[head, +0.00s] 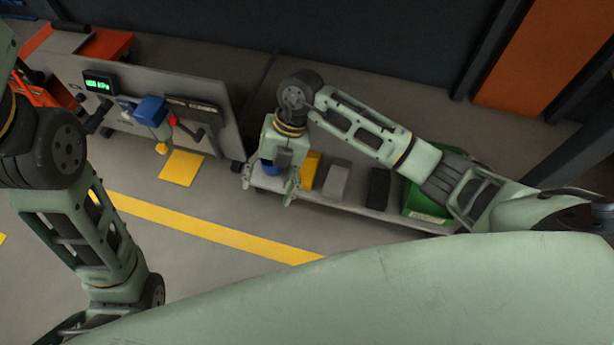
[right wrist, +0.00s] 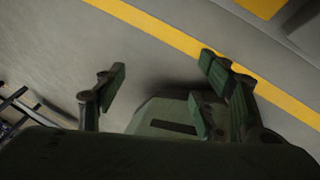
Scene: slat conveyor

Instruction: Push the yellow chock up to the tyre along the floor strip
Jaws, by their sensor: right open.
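A yellow block (head: 309,172), which may be the chock, stands on a low grey shelf just right of my right gripper and partly behind it. A yellow floor strip (head: 205,232) runs diagonally across the grey floor; it also crosses the right wrist view (right wrist: 150,18). I cannot make out a tyre. My right gripper (head: 269,187) points down in front of the left end of the shelf, its fingers spread with nothing between them. The open fingers also show in the right wrist view (right wrist: 163,80). My left arm comes in at the left, its gripper out of sight.
The low shelf (head: 400,217) also carries a blue item (head: 271,169), a grey block (head: 335,182), a black block (head: 378,188) and a green bin (head: 425,205). A grey panel bench (head: 150,85) with a green display stands at left. A yellow patch (head: 181,167) marks the floor.

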